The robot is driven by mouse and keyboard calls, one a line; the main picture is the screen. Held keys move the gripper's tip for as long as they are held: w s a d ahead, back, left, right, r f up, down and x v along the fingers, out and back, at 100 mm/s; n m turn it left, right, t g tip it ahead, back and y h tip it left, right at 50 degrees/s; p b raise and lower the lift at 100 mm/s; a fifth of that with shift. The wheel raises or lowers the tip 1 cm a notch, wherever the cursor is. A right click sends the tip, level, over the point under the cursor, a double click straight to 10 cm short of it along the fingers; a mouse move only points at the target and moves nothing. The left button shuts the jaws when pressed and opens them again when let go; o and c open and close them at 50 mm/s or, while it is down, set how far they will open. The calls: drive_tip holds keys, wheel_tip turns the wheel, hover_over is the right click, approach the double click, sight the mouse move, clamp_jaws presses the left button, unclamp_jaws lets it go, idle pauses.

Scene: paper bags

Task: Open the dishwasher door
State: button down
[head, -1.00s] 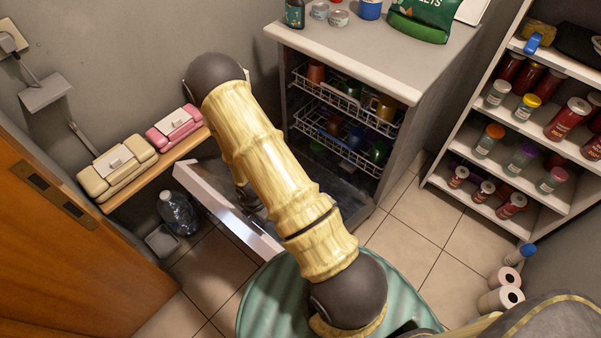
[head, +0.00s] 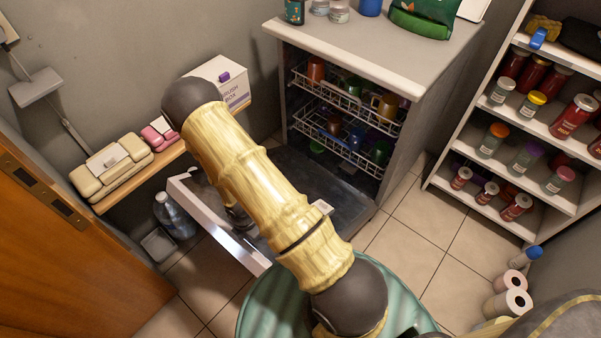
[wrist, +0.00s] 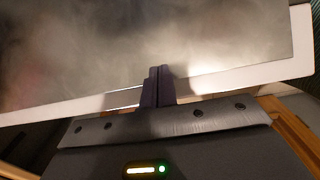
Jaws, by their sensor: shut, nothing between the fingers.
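The dishwasher (head: 405,150) stands under a pale counter at the back centre. Its door (head: 325,190) is folded far down, with the dark inner face up and a white outer rim at the front left. Two wire racks of cups show inside. My arm crosses the door and hides part of it. My gripper (head: 238,217) is low by the door's rim, partly hidden by my arm. In the wrist view, the fingers of my gripper (wrist: 158,82) are shut together with nothing between them. They overlap the rim of the door (wrist: 230,78); I cannot tell whether they touch it.
A wooden shelf (head: 140,178) on the left holds cases and a white box (head: 228,88). A water bottle (head: 174,215) and a small bin (head: 159,244) are on the floor below. A jar rack (head: 545,165) and paper rolls (head: 508,303) are at right. Tiles between are clear.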

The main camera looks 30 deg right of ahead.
sight(245, 245)
drive_tip(key=f, duration=0.1)
drive_tip(key=a+f+b, duration=0.2)
drive_tip(key=shift+s+f, duration=0.35)
drive_tip(key=shift+f, duration=0.05)
drive_tip(key=shift+s+a+f+b, duration=0.1)
drive_tip(key=shift+a+f+b, duration=0.2)
drive_tip(key=shift+a+f, duration=0.1)
drive_tip(key=s+a+f+b, duration=0.1)
drive_tip(key=a+f+b, duration=0.2)
drive_tip(key=f+b, duration=0.2)
wheel_tip(245, 245, down, 3)
drive_tip(key=shift+s+a, duration=0.15)
drive_tip(key=shift+f+b, duration=0.1)
drive_tip(key=shift+b, duration=0.25)
wheel_tip(245, 245, down, 8)
drive_tip(key=a+b, duration=0.2)
drive_tip(key=b, duration=0.3)
drive_tip(key=shift+s+a+f, duration=0.15)
drive_tip(key=shift+s, duration=0.25)
